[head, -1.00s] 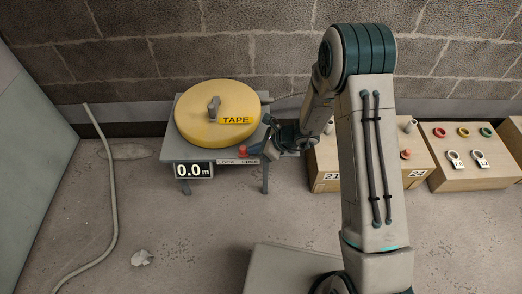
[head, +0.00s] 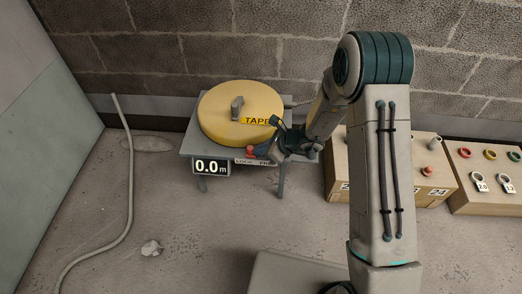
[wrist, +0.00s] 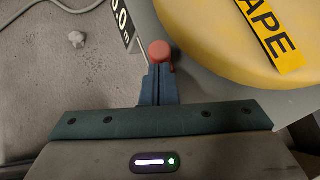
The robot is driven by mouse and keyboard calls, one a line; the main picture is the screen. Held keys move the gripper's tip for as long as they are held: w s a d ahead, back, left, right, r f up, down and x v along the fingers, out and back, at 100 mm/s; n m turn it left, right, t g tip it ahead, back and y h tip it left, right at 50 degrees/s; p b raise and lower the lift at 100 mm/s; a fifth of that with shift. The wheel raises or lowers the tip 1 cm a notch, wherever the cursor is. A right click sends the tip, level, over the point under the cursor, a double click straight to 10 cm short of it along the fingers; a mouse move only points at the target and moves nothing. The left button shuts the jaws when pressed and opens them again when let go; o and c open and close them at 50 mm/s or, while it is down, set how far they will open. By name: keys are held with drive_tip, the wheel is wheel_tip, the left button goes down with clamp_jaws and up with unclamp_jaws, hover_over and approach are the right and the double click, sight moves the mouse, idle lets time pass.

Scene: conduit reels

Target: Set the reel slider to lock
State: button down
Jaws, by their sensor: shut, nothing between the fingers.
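The reel slider's red knob (head: 250,150) stands at the front edge of the small grey table, above the right part of the word LOCK on the strip (head: 244,161). The word FREE, to the right, is partly covered by my gripper. My gripper (head: 261,151) is shut and empty, just right of the knob. In the wrist view the red knob (wrist: 160,51) is at the tips of my shut fingers (wrist: 158,72), seemingly touching them. The slot under the knob is hidden.
The yellow tape reel (head: 225,125) sits on the grey table (head: 190,146), close behind the knob. A length display (head: 210,166) reading 0.0 m hangs at the front left. Wooden boxes (head: 405,185) stand to the right. A grey conduit (head: 130,190) lies on the floor at left.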

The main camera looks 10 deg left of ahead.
drive_tip(key=shift+a+r, duration=0.1)
drive_tip(key=shift+a, duration=0.1)
drive_tip(key=d+f+p+v, duration=0.2)
drive_tip(key=p+v, duration=0.1)
drive_tip(key=v, duration=1)
drive_tip(key=shift+s+d+f, duration=0.1)
drive_tip(key=shift+f, duration=0.05)
drive_tip(key=s+d+r+n+h+p, duration=0.1)
drive_tip(key=s+d+r+n+p, duration=0.15)
drive_tip(key=r+p, duration=0.45)
drive_tip(key=s+d+r+n+g+p, duration=0.1)
drive_tip(key=s+r+n+p, duration=0.2)
drive_tip(key=r, duration=0.8)
drive_tip(key=s+d+r+n+h+p, duration=0.15)
drive_tip(key=r+n+p, duration=0.3)
drive_tip(key=r, duration=0.55)
drive_tip(key=s+d+r+n+h+p, duration=0.2)
drive_tip(key=s+d+r+n+p, duration=0.1)
drive_tip(key=r, duration=0.5)
drive_tip(key=s+d+r+n+t+h+p, duration=0.1)
drive_tip(key=s+d+r+n+h+p, duration=0.1)
drive_tip(key=r+p, duration=0.6)
drive_tip(key=s+d+r+n+t+h+p, duration=0.1)
drive_tip(key=s+d+r+n+h+p, duration=0.2)
drive_tip(key=s+d+r+p, duration=0.3)
wheel_tip(320, 180, up, 4)
drive_tip(key=shift+s+d+r+n, duration=0.1)
drive_tip(key=shift+s+d+n, duration=0.15)
drive_tip(key=shift+d+n, duration=0.7)
